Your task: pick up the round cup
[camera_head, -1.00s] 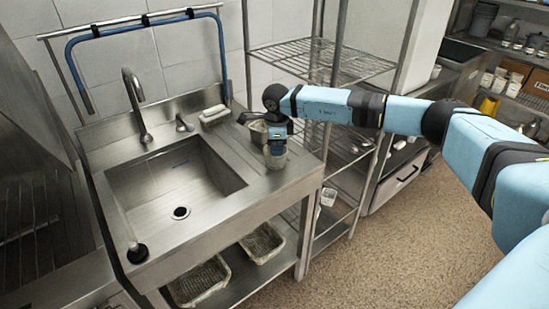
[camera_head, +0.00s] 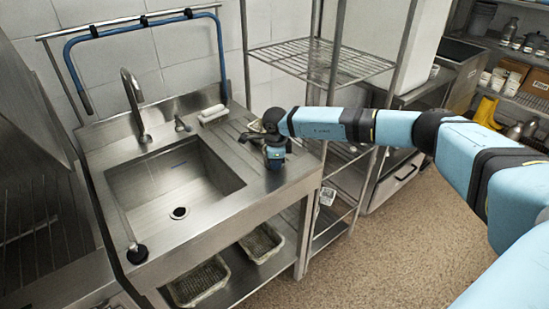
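My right arm reaches in from the right, and its gripper (camera_head: 275,160) points down over the right end of the steel sink counter (camera_head: 228,128). The gripper is low, close to the counter top. I see no clear cup surface now; the gripper covers the spot where a small greyish cup stood in the earlier view. The fingers are too small and dark to tell whether they are open or shut. A pale object (camera_head: 257,126) stands just behind the gripper, mostly hidden by my wrist. My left gripper is not in view.
The sink basin (camera_head: 177,185) with its faucet (camera_head: 135,105) lies to the left. A white soap-like block (camera_head: 213,113) rests at the counter's back. A wire shelf rack (camera_head: 320,62) stands right of the counter. Perforated baskets (camera_head: 200,282) sit on the lower shelf.

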